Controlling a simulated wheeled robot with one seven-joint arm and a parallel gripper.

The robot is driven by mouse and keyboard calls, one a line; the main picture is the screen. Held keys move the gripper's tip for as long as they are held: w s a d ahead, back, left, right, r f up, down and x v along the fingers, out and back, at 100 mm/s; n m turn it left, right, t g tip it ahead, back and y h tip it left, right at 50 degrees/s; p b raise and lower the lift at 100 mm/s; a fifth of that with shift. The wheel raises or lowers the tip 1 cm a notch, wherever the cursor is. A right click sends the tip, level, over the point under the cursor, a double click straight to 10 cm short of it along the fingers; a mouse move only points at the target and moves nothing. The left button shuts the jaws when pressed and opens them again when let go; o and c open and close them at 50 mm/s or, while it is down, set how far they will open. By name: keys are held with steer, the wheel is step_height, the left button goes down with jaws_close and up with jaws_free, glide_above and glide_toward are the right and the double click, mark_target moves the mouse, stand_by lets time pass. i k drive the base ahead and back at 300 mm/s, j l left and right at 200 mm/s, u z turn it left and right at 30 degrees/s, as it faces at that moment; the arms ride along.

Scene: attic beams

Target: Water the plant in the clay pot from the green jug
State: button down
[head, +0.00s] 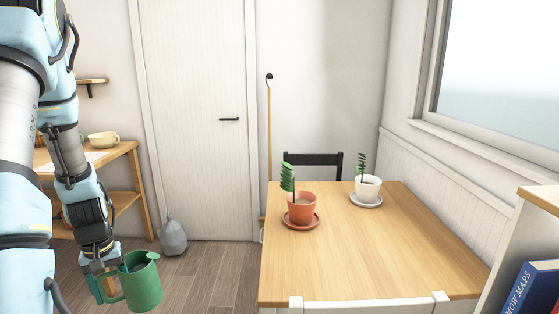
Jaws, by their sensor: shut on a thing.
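The green jug (144,285) hangs upright at the lower left of the head view, left of the table and over the floor. My gripper (108,280) is shut on the jug at its left side, where the handle is. The fingers partly cover the handle, and the jug's contents do not show. The clay pot (302,208) stands on a terracotta saucer (300,224) near the left side of the wooden table (365,255). Its green plant (287,178) leans to the left. The jug is well apart from the pot.
A white pot (368,188) with another plant stands farther back on the table. Chairs stand at the back (313,160) and front (370,304). A side table with a cup (103,140) is at left. A grey object (173,238) stands on the floor. A shelf with books (533,290) is at right.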

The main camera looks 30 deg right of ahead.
mark_target(302, 215)
steer(key=i+u, duration=0.3)
steer(key=i, duration=0.85)
steer(key=i+z, duration=0.25)
steer(key=i, duration=0.35)
steer(key=i+z, duration=0.3)
steer(key=i, duration=0.25)
steer(key=i+z, duration=1.3)
steer(key=z, duration=0.15)
steer(key=i+j+z, duration=0.1)
steer(key=i+z, duration=0.15)
steer(key=z, duration=0.55)
